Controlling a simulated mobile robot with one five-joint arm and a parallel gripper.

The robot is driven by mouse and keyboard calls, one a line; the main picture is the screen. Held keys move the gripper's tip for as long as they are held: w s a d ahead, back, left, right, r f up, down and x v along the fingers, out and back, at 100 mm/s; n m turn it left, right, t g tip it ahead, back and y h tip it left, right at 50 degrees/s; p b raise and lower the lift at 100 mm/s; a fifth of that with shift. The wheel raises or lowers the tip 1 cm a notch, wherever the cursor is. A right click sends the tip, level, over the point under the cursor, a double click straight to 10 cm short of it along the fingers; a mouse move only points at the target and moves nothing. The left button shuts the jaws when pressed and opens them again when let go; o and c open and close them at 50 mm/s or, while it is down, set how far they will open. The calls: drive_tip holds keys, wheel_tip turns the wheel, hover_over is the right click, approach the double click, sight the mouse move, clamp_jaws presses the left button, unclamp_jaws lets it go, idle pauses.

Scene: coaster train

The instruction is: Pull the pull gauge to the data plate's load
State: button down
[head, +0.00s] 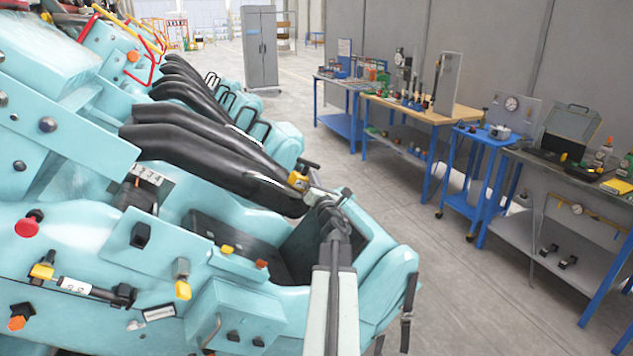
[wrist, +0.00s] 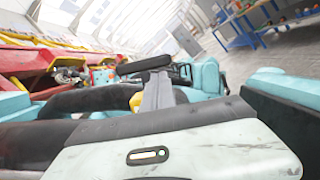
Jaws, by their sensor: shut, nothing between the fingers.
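My gripper (head: 316,194) is shut and empty above the near seat of the pale teal coaster car (head: 90,235). In the wrist view its grey fingers (wrist: 157,92) are together. A black T-shaped handle on a yellow body (head: 298,180) is just beyond the fingertips; I cannot tell whether they touch. The bar also shows in the wrist view (wrist: 145,65). A yellow-ended cylinder with a white marked band (head: 75,286), perhaps the pull gauge, lies along the car's side at lower left. A small pale plate (head: 159,313) beside it may be the data plate; its text is unreadable.
Black padded restraints (head: 200,150) rise over the seats left of my arm. Work benches with tools (head: 420,108) and a blue trolley (head: 478,140) line the right wall. A grey cabinet (head: 260,48) stands at the back. The floor between car and benches is clear.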

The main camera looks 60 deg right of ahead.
sight(319, 167)
drive_tip(key=shift+r, duration=0.1)
drive_tip(key=r+p, duration=0.1)
drive_tip(key=d+r+p, duration=0.1)
drive_tip(key=s+r+p, duration=0.1)
drive_tip(key=shift+s+d+r+p, duration=0.1)
drive_tip(key=shift+d+r+p, duration=0.15)
drive_tip(key=shift+d+p, duration=0.1)
drive_tip(key=shift+f, duration=0.2)
